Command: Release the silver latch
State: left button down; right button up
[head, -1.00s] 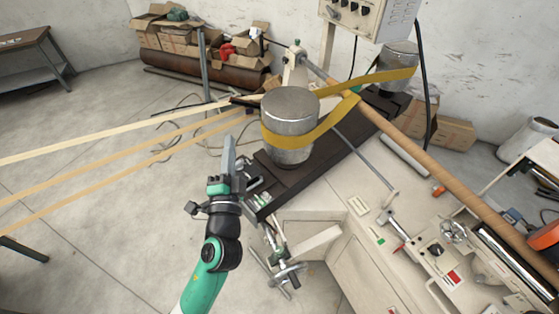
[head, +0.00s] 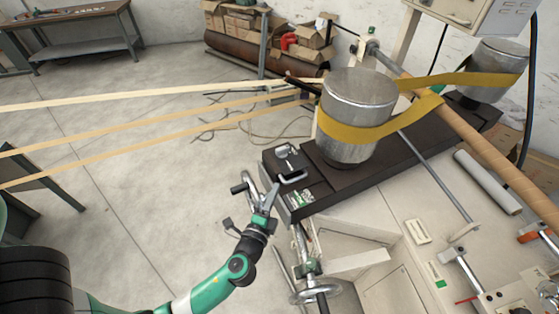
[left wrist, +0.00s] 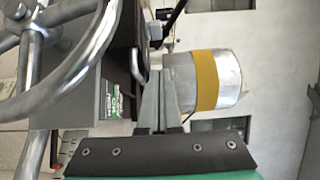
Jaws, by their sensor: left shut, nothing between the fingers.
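A silver latch (head: 288,160) with a bent metal handle sits on top of the dark end of the winder's beam (head: 330,180). In the left wrist view a bent silver bar (left wrist: 139,65), which looks like the same handle, shows just beyond my fingertips. My left gripper (head: 272,192) is shut and empty, beside the near left corner of the beam's end, just below the latch in the head view. I cannot tell whether it touches the handle. It also shows in the left wrist view (left wrist: 161,85). My right gripper is not in view.
A metal drum (head: 358,95) wrapped by a yellow belt (head: 355,130) stands on the beam. A handwheel (head: 315,290) sits below the beam's end; a wheel rim (left wrist: 75,70) fills the left wrist view's left side. Pale strips (head: 150,98) stretch left. Floor left is clear.

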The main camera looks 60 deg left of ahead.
aim_at(278, 153)
pick_arm(q)
jog(key=x, duration=0.9)
jog(key=shift+w+a, duration=0.25)
jog(key=shift+a, duration=0.05)
jog(key=a, duration=0.3)
jog(key=shift+a, duration=0.55)
jog(key=shift+s+a, duration=0.45)
